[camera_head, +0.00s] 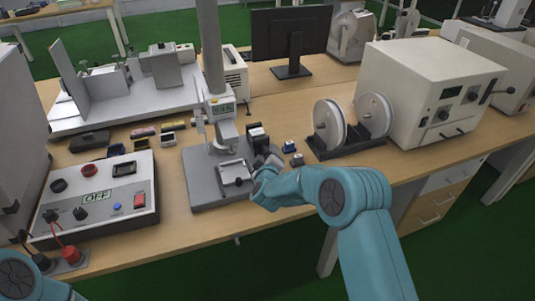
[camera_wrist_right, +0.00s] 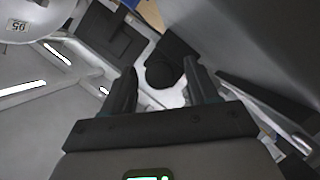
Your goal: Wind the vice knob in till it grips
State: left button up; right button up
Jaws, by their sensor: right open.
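The vice (camera_head: 235,174) is a small light grey block on the grey base of a test stand (camera_head: 205,185) in the head view. My right gripper (camera_head: 262,164) is at the vice's right side, its fingers small and partly hidden by my wrist. In the right wrist view my right gripper (camera_wrist_right: 160,82) is open. A dark round knob (camera_wrist_right: 160,74) shows between its two fingers, with gaps on both sides. I cannot tell how far the vice jaws are apart. Of my left arm only a part shows at the lower left corner; its gripper is out of view.
A control box (camera_head: 100,198) marked OFF stands left of the stand. A twin-reel unit (camera_head: 345,135) and a cream instrument (camera_head: 430,85) stand to the right. A monitor (camera_head: 290,38) is at the back. The stand's column rises close behind the vice.

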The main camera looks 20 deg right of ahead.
jog(key=shift+w+d+f, duration=0.2)
jog(key=shift+w, duration=0.45)
jog(key=c, duration=1)
jog(key=shift+c, duration=0.2)
